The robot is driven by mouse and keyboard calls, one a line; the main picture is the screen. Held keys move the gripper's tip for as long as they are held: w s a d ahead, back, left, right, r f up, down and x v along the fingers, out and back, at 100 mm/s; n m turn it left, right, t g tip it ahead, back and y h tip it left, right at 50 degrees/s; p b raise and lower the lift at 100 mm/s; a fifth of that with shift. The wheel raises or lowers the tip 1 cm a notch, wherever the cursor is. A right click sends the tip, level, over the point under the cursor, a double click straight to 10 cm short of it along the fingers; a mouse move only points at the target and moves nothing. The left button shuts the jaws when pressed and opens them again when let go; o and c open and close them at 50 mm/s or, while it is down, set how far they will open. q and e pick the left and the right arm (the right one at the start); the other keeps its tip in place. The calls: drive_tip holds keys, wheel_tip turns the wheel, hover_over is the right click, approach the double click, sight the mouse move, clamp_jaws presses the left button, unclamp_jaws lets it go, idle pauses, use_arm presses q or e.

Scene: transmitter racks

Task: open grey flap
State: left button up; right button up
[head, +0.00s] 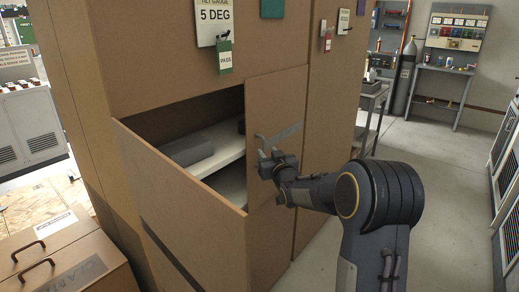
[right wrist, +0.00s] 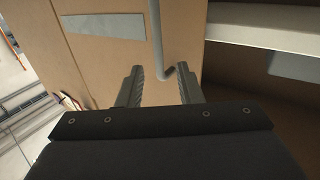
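No flap that is plainly grey shows. A brown panel (head: 276,100) stands on the right side of an opening in a brown cabinet (head: 150,50). It bears a grey plate (head: 288,131) and a bent grey handle, which shows in the right wrist view (right wrist: 167,35). My right gripper (head: 267,160) is open in front of this panel. In the right wrist view its fingers stand apart, with the handle's lower end between or just beyond the tips; contact cannot be told. My left gripper is out of view.
Another brown panel (head: 180,190) juts out at the opening's lower left. A pale shelf (head: 222,143) inside holds a grey block (head: 187,149). A brown box with handles (head: 65,260) stands at lower left. Open floor (head: 430,170) lies to the right.

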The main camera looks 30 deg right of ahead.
sight(264, 147)
drive_tip(key=w, duration=0.4)
drive_tip(key=shift+d, duration=0.4)
clamp_jaws()
